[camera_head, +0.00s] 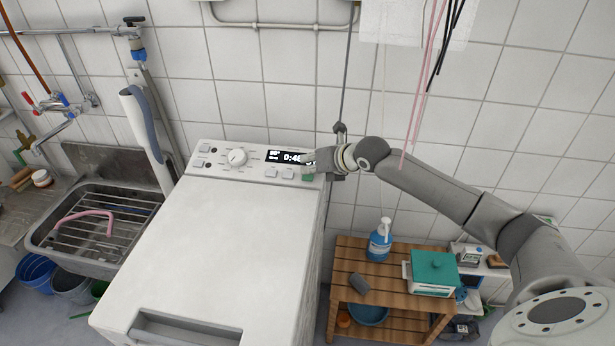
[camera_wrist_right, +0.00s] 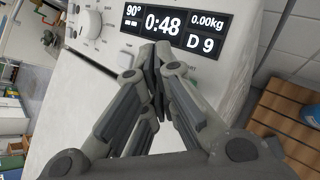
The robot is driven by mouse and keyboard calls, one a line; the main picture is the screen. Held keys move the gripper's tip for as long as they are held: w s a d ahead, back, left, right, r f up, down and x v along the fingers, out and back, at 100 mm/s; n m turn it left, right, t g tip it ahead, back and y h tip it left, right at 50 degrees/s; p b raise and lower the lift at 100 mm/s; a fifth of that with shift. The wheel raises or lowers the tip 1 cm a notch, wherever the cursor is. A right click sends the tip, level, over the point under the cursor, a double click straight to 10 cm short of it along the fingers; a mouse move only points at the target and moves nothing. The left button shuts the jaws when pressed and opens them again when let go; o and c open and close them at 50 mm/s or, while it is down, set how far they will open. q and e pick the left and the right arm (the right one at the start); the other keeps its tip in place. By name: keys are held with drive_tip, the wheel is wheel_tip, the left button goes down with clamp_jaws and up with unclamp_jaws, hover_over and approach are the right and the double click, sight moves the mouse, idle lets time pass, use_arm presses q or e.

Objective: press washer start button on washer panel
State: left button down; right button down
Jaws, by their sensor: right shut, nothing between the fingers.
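The white washer (camera_head: 215,245) stands in the middle of the head view, with its panel (camera_head: 215,160) along the back edge. The panel has a dial (camera_head: 237,157), a lit display (camera_head: 283,157) and several pale square buttons. A green button (camera_head: 308,177) sits at the panel's right end, just below my right gripper (camera_head: 310,162). In the right wrist view, my right gripper (camera_wrist_right: 157,50) is shut and empty, its fingertips in front of the panel just below the display (camera_wrist_right: 172,30). The fingers hide part of the panel there; I cannot tell whether they touch it. My left gripper is not in view.
A wooden shelf (camera_head: 343,297) with a blue bottle (camera_head: 380,240) and a teal-lidded box (camera_head: 433,268) stands right of the washer. A metal sink (camera_head: 50,235) is on the left. Cords (camera_head: 425,90) hang near my right arm. The washer's lid is clear.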

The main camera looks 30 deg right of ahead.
sight(308, 184)
drive_tip(key=shift+f, duration=0.2)
idle(0.6)
drive_tip(key=shift+w+d+f, duration=0.1)
drive_tip(key=shift+f, duration=0.15)
drive_tip(key=shift+f+b, duration=0.35)
idle(0.9)
drive_tip(key=shift+r, duration=0.1)
drive_tip(key=shift+r+p, duration=0.65)
drive_tip(key=shift+p, duration=0.25)
drive_tip(key=r+p, duration=0.1)
drive_tip(key=s+r+p, duration=0.1)
drive_tip(key=r+p, duration=0.1)
drive_tip(key=a+r+p, duration=0.1)
drive_tip(key=p, duration=0.1)
drive_tip(key=shift+s+r, duration=0.2)
drive_tip(key=shift+r, duration=0.2)
